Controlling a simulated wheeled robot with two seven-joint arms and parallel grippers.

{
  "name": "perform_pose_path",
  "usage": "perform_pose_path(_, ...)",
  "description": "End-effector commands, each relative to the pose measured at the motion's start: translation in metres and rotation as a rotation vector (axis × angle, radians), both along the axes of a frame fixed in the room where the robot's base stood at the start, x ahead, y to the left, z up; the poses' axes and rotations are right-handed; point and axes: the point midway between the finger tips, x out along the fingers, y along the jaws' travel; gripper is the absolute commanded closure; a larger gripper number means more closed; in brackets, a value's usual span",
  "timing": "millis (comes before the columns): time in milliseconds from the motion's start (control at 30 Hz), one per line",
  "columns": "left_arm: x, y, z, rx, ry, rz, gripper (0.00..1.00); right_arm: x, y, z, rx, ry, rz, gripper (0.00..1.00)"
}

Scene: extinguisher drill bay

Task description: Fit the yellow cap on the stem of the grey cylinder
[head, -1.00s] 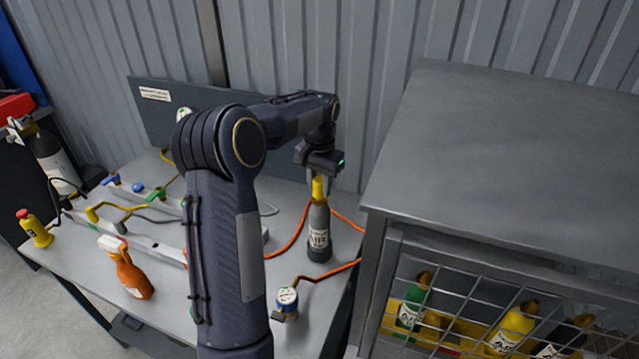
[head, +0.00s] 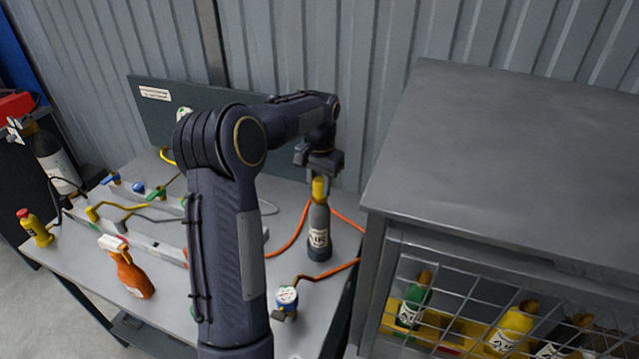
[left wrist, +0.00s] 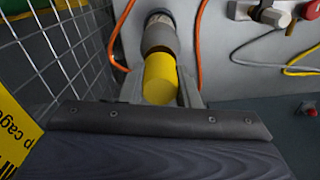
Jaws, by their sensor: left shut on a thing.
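The yellow cap (head: 319,188) sits at the top of the grey cylinder (head: 319,225), in line with it. The cylinder stands upright on the bench with a white label and a dark base. My left gripper (head: 319,178) is above it, pointing down, shut on the cap. In the left wrist view the cap (left wrist: 160,78) is between the two fingers, and the grey cylinder (left wrist: 160,38) is right beyond it. The stem is hidden by the cap, so I cannot tell how far down the cap sits. My right gripper is not in view.
A grey cage (head: 480,290) holding several bottles stands close on the right of the cylinder. Orange hoses (head: 290,243) run beside the cylinder. A round gauge (head: 287,299) is in front, and an orange spray bottle (head: 130,272) is at the left.

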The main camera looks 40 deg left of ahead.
Motion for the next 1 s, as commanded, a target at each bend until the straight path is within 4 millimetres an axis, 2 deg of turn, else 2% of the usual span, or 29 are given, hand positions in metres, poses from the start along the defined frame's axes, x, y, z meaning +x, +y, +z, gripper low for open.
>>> perform_pose_path(933, 0.000, 0.000, -0.014, 0.000, 0.000, 0.000, 0.95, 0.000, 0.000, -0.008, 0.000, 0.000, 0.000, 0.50)
perform_pose_path(967, 0.000, 0.000, -0.014, 0.000, 0.000, 0.000, 0.67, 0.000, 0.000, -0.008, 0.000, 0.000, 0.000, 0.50)
perform_pose_path(1000, 0.000, 0.000, -0.014, 0.000, 0.000, 0.000, 0.62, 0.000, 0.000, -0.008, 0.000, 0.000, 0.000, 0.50)
